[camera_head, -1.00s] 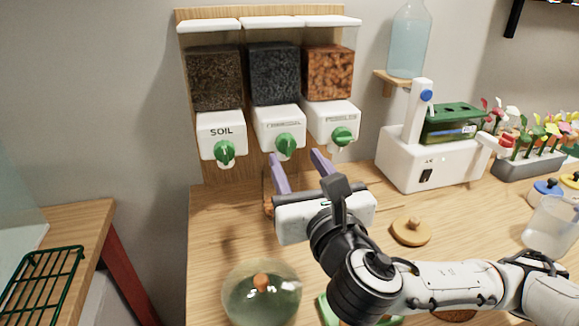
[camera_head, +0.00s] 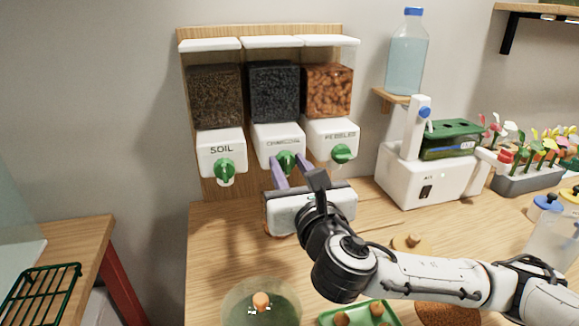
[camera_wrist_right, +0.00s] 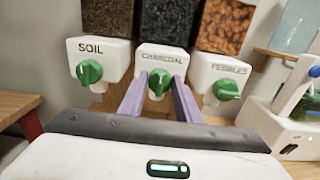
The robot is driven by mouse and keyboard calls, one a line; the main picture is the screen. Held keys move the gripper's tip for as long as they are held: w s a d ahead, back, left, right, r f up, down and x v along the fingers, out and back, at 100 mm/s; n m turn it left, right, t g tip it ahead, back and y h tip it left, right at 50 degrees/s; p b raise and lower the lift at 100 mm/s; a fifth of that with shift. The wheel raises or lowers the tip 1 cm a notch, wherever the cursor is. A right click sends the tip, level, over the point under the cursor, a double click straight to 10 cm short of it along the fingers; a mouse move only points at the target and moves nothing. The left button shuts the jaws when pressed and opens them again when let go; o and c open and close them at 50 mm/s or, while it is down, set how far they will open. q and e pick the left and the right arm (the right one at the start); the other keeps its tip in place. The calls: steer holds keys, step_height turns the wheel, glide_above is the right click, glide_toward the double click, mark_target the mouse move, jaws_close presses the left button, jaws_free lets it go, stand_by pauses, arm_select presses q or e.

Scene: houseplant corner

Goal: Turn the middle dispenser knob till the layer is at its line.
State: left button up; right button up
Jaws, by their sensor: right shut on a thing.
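The middle dispenser (camera_head: 279,137), labelled charcoal, has a dark granular fill in its clear bin and a green knob (camera_head: 286,160) on its white front. My right gripper (camera_head: 289,163) is shut on this knob, one purple finger on each side; the right wrist view also shows the fingers around the knob (camera_wrist_right: 159,83). Soil (camera_head: 222,150) is the dispenser on the left and pebbles (camera_head: 331,138) the one on the right, each with its own green knob. Whatever is below the middle spout is mostly hidden behind my gripper; the layer and its line cannot be made out. My left gripper is not in view.
A glass jar (camera_head: 262,305) stands at the front of the table. A green tray (camera_head: 335,318) and a wooden lid (camera_head: 408,243) lie to its right. A white machine (camera_head: 425,175) and potted flowers are at the right.

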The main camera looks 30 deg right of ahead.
steer(key=shift+m, duration=0.4)
steer(key=shift+p, duration=0.35)
steer(key=m+p, duration=0.1)
steer(key=m, duration=0.1)
steer(key=shift+m, duration=0.4)
steer(key=m+p, duration=0.1)
steer(key=m, duration=0.3)
steer(key=shift+d+f+m, duration=0.1)
steer(key=shift+f+m, duration=0.05)
steer(key=shift+m, duration=0.15)
steer(key=m, duration=0.4)
steer(key=shift+s+f+m, duration=0.1)
steer(key=shift+m, duration=0.2)
steer(key=m+p, duration=0.1)
steer(key=m, duration=0.3)
steer(key=shift+m, duration=0.4)
steer(key=shift+f, duration=0.1)
steer(key=o, duration=1)
